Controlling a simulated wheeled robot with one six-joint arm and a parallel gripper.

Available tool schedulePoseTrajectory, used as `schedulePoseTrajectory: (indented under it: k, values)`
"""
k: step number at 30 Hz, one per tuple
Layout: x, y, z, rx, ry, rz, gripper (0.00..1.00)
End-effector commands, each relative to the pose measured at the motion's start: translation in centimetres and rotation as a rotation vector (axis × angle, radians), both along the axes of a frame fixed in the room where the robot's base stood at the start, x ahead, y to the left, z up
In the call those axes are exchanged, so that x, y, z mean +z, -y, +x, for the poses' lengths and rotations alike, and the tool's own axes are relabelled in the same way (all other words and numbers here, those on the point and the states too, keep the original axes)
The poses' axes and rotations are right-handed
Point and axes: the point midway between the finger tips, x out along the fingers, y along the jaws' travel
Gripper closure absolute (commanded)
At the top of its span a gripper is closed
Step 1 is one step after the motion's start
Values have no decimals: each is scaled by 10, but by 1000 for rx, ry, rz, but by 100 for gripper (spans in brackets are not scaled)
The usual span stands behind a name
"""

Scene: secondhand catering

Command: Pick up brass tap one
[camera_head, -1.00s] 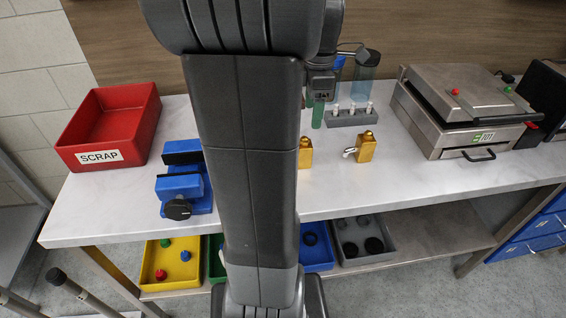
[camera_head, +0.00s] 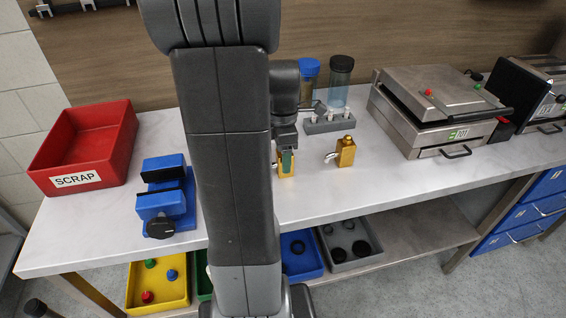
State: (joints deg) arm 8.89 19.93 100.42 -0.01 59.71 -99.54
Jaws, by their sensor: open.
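Two brass taps stand on the pale worktop, and I cannot tell from any label which is brass tap one. The left brass tap (camera_head: 285,172) is just right of my arm, partly hidden by my gripper. The right brass tap (camera_head: 346,152) stands clear, upright, with a small silver lever on its left side. My gripper (camera_head: 286,160) is open and pointing down at the left tap, its green finger pad overlapping the tap's upper part in the view. I cannot tell whether it touches the tap.
A grey rack (camera_head: 327,124) with white-topped pieces and two tall canisters (camera_head: 340,78) stand behind the taps. A steel press (camera_head: 430,105) is to the right. A blue vise (camera_head: 163,203) and the red SCRAP bin (camera_head: 85,148) are left. Worktop (camera_head: 400,183) is clear front right.

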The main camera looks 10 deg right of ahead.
Motion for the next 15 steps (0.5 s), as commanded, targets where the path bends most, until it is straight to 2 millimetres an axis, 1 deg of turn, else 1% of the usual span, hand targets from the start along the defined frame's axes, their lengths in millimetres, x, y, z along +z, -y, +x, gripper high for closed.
schedulePoseTrajectory:
  k: [1,4,12,14,15]
  values:
    - [-8,0,0,0,-2,0,36]
    - [-17,0,0,0,-1,0,36]
    - [-19,0,0,-1,1,0,36]
    - [-19,0,0,-1,1,0,48]
    - [-19,0,0,-1,1,0,56]
